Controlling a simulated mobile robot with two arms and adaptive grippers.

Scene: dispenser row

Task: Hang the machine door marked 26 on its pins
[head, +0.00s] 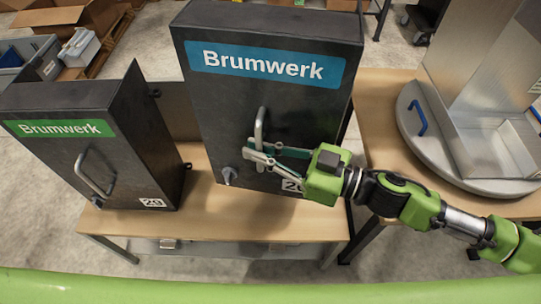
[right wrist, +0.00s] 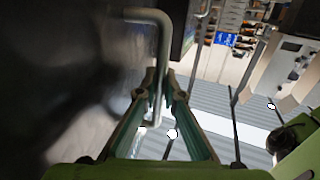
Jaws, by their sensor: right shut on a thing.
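A dark door front with a blue Brumwerk label (head: 265,68) stands upright in the middle of the head view. It has a pale bar handle (head: 260,122), a small grey knob (head: 229,175) at its lower left and a white number plate (head: 291,185). My gripper covers part of the number; only a 2 reads clearly. My right gripper (head: 262,151) is shut on the handle. In the right wrist view, the fingers (right wrist: 160,88) close around the handle (right wrist: 153,16) beside the dark door face (right wrist: 70,70). I cannot make out pins or whether the door sits on them. My left gripper is out of view.
A dark unit with a green Brumwerk label (head: 60,128) stands at left; its number plate (head: 153,203) is hard to read. Both stand on a wooden bench (head: 200,222).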

